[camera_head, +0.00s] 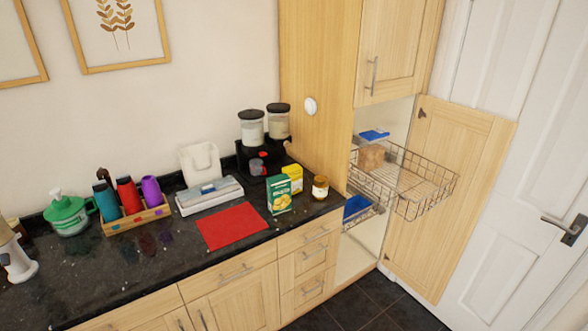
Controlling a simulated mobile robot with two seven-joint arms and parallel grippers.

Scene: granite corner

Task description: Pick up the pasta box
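A green box (279,195) with a yellow picture on its front stands upright on the dark granite counter, near its right end. It looks like the pasta box, though the print is too small to read. A smaller yellow box (293,178) stands just behind it to the right and is partly hidden by it. Neither of my grippers shows in this view, and nothing touches the green box.
A jar (320,187) stands right of the boxes; a red mat (232,226) lies left. Behind is a dark coffee grinder or dispenser (262,157). A cabinet door (448,190) stands open, with a wire basket (411,187) pulled out. The front counter (130,285) is clear.

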